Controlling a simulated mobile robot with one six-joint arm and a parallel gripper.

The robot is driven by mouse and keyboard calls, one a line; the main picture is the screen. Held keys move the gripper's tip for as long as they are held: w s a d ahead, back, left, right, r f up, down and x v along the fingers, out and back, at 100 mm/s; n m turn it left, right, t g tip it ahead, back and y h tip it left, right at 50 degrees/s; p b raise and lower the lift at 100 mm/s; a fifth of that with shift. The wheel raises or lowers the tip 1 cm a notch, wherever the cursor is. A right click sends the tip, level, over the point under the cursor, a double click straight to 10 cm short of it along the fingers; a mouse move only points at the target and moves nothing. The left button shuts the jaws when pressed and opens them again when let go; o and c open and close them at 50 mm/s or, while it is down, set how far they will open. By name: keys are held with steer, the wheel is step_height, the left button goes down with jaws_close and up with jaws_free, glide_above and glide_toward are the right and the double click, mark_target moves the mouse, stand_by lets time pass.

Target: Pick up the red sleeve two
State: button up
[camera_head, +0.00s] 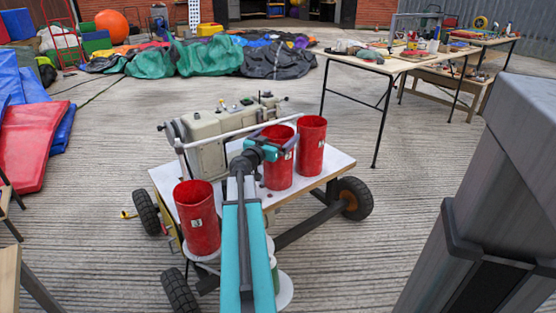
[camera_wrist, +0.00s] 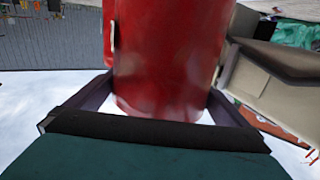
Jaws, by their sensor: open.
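Three red cylindrical sleeves with small white labels stand upright on a wheeled cart. My gripper (camera_head: 277,143) is at the upper part of the middle sleeve (camera_head: 278,175). In the wrist view a red sleeve (camera_wrist: 167,55) stands between my two spread dark fingers (camera_wrist: 158,92), and I cannot tell whether either touches it. Another sleeve (camera_head: 198,220) stands at the cart's front left, and a third (camera_head: 311,146) stands close to the right of the middle one. The label numbers are too small to read surely.
The cart's white top (camera_head: 336,163) also bears a beige machine (camera_head: 212,140) with a white rail, close to the left of the middle sleeve. A work table (camera_head: 365,62) with tools stands at the back right. Red and blue mats (camera_head: 28,145) lie left.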

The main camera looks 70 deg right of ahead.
steer(key=c, duration=1.1)
steer(key=shift+r+p, duration=0.25)
steer(key=shift+p, duration=0.15)
